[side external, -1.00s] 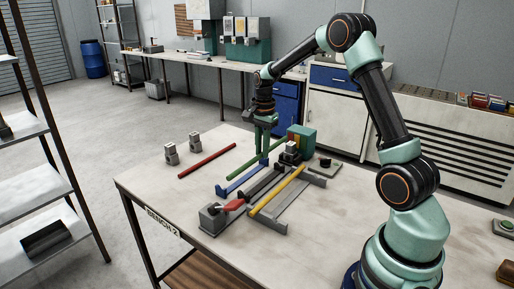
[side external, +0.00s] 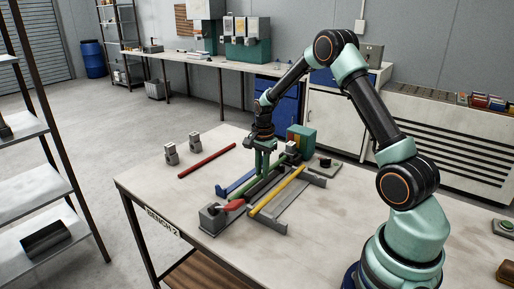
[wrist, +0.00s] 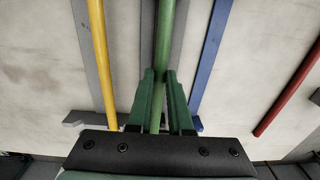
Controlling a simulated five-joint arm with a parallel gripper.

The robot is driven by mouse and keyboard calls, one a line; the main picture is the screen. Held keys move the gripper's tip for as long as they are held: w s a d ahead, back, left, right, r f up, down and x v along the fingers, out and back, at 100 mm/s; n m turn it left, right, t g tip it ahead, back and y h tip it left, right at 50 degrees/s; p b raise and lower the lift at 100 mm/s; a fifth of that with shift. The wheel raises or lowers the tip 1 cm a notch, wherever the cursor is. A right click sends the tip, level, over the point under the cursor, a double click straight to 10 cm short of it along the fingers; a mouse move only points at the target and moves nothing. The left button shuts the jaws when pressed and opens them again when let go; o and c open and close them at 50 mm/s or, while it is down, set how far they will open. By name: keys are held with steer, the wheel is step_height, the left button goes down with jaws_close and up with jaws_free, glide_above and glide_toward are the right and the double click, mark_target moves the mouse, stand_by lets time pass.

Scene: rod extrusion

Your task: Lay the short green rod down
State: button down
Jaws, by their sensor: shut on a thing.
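The short green rod (side external: 248,191) is held between the two green fingers of my gripper (side external: 263,172). It lines up lengthwise over a dark grey channel (side external: 262,189) between the blue rail (side external: 237,183) and the yellow rod (side external: 277,191). In the wrist view, the green rod (wrist: 165,35) passes between the fingers (wrist: 161,82), with grey channel showing on both sides of it. I cannot tell whether the rod touches the channel floor. The fingers hide part of the rod.
A grey clamp block with a red handle (side external: 232,206) stands at the channel's near end. A red rod (side external: 207,159) lies at the left, beyond the blue rail. Two small grey blocks (side external: 171,154) stand further left. A green box (side external: 302,137) is behind. The bench's left front is clear.

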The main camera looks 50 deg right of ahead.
steer(key=shift+f, duration=0.4)
steer(key=c, duration=0.8)
jaws_free()
steer(key=shift+o, duration=0.2)
steer(key=shift+r, duration=0.1)
step_height(320, 180, up, 12)
steer(key=shift+s, duration=0.15)
steer(key=shift+a, duration=0.1)
